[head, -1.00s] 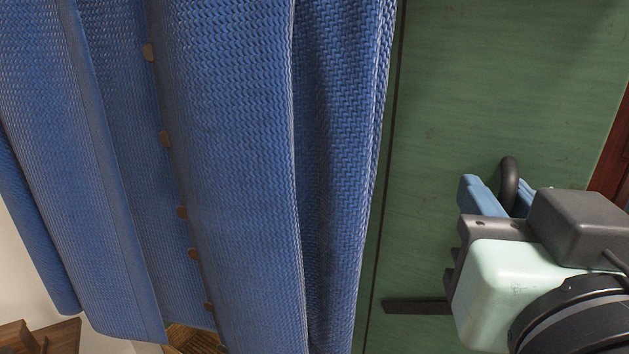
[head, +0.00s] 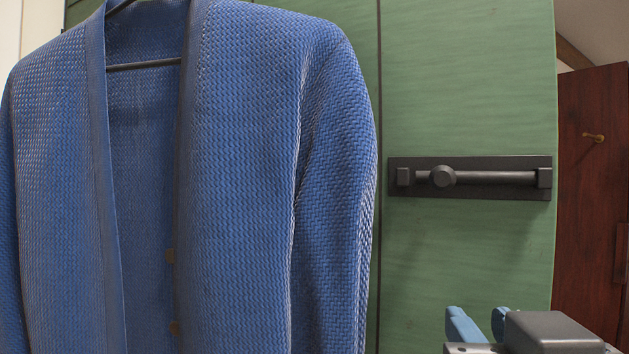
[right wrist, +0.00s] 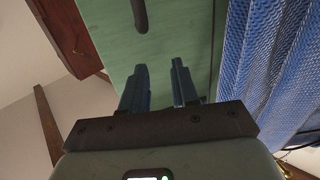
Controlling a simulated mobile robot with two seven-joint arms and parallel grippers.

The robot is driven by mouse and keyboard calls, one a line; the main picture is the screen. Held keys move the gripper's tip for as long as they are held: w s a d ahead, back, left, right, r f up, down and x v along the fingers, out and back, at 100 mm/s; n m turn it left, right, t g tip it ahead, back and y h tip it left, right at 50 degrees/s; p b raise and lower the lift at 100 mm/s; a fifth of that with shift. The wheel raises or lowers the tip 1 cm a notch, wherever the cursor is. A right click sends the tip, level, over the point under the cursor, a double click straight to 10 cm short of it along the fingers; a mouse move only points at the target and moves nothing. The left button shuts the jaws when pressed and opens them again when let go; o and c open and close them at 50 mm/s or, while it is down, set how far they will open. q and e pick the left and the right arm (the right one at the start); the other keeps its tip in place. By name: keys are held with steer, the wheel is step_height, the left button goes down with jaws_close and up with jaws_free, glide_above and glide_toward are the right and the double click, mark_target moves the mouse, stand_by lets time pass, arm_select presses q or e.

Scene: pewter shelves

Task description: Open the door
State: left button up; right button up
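The green door (head: 470,257) fills the middle right of the head view. A black slide bolt with a round knob (head: 470,177) is mounted across it. The door also shows in the right wrist view (right wrist: 170,36), where a dark curved handle (right wrist: 140,15) comes in from the top edge. My right gripper (head: 478,318) is at the bottom right of the head view, below the bolt. In the right wrist view its two blue fingers (right wrist: 160,66) are apart with nothing between them, and the handle lies beyond the tips, not gripped. My left gripper is out of view.
A blue woven jacket (head: 245,180) hangs on a hanger (head: 145,65) in front of the green panels at left, close beside the bolt. A dark red wooden panel (head: 592,220) with a brass peg (head: 594,138) stands at right.

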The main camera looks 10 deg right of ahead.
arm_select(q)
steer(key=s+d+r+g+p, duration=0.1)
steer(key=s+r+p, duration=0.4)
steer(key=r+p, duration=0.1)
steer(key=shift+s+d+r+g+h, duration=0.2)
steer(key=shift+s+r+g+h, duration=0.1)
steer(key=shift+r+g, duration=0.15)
arm_select(e)
step_height(320, 180, up, 13)
steer(key=s+a, duration=0.1)
steer(key=shift+a+r+t, duration=0.2)
steer(key=shift+a+t, duration=0.05)
steer(key=shift+t, duration=0.05)
steer(key=shift+s, duration=0.15)
